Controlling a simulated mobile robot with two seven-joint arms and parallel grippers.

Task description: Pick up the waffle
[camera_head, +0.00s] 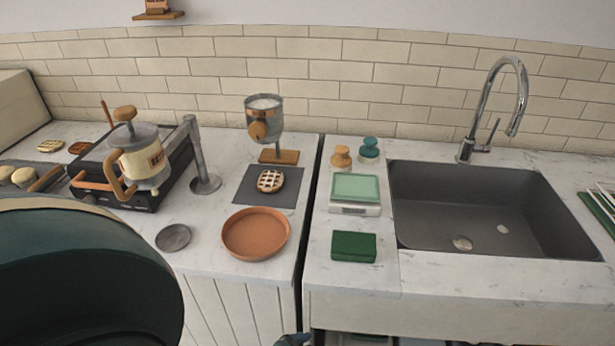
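A round waffle (270,181) with a brown and cream lattice lies on a dark grey mat (246,195), in front of a small wooden stand. Two more small lattice-topped pieces lie far left: a pale one (50,146) and a browner one (79,148). I cannot tell if these are waffles too. Neither of my grippers can be made out. A small dark piece shows at the bottom edge, too cut off to identify.
A terracotta dish (257,233) stands just in front of the mat. A metal canister (264,118) stands behind the waffle. A pot (142,157) on a burner is to the left. A scale (355,194), green block (354,247) and sink (490,210) are to the right.

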